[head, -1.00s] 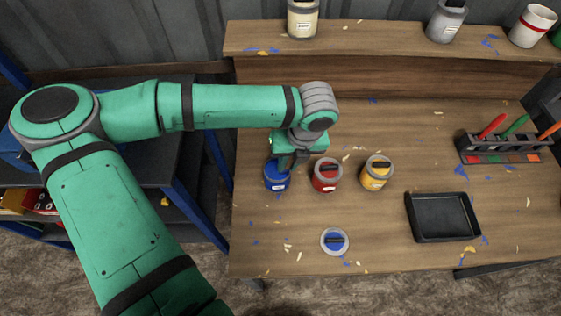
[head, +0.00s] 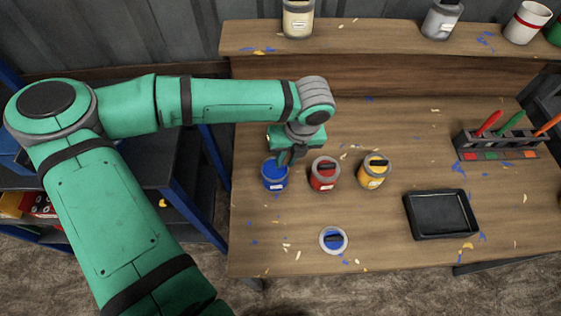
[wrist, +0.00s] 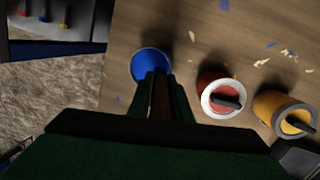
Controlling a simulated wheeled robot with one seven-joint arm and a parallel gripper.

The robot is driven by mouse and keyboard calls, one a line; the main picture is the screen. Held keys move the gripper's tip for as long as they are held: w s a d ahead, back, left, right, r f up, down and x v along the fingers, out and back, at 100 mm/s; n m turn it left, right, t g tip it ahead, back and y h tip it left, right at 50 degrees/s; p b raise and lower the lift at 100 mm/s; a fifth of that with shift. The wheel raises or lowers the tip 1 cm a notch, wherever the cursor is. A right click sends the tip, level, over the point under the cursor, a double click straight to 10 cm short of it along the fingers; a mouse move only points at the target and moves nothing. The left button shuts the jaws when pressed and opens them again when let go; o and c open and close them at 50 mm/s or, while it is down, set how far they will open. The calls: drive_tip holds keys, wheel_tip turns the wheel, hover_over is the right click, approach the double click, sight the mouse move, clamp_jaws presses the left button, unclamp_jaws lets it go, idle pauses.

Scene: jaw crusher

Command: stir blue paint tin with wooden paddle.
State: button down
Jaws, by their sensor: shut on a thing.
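The open blue paint tin (head: 275,176) stands on the bench at the left of a row of tins. It also shows in the wrist view (wrist: 150,62) with blue paint inside. My gripper (head: 286,158) is over the tin, shut on the brown wooden paddle (wrist: 160,96), which shows between the fingers in the wrist view. The paddle points down at the tin's opening. Its lower end is hidden by the fingers, so I cannot tell how deep it sits in the paint. A lid with blue on it (head: 333,240) lies on the bench in front.
Close right of the blue tin stand a lidded red tin (head: 325,175) and a lidded yellow tin (head: 373,171). A black tray (head: 440,214) lies further right, and a rack (head: 497,145) holds coloured-handled tools. More tins stand on the back shelf (head: 370,37). The bench front is mostly clear.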

drive_tip(key=shift+s+a, duration=0.2)
drive_tip(key=shift+a, duration=0.6)
drive_tip(key=shift+v, duration=3.85)
drive_tip(key=shift+w+a+v, duration=0.15)
drive_tip(key=shift+a+v, duration=0.05)
drive_tip(key=shift+v, duration=1)
drive_tip(key=shift+w+a+v, duration=0.1)
drive_tip(key=shift+a+v, duration=0.1)
drive_tip(key=shift+v, duration=1.05)
drive_tip(key=shift+r, duration=0.1)
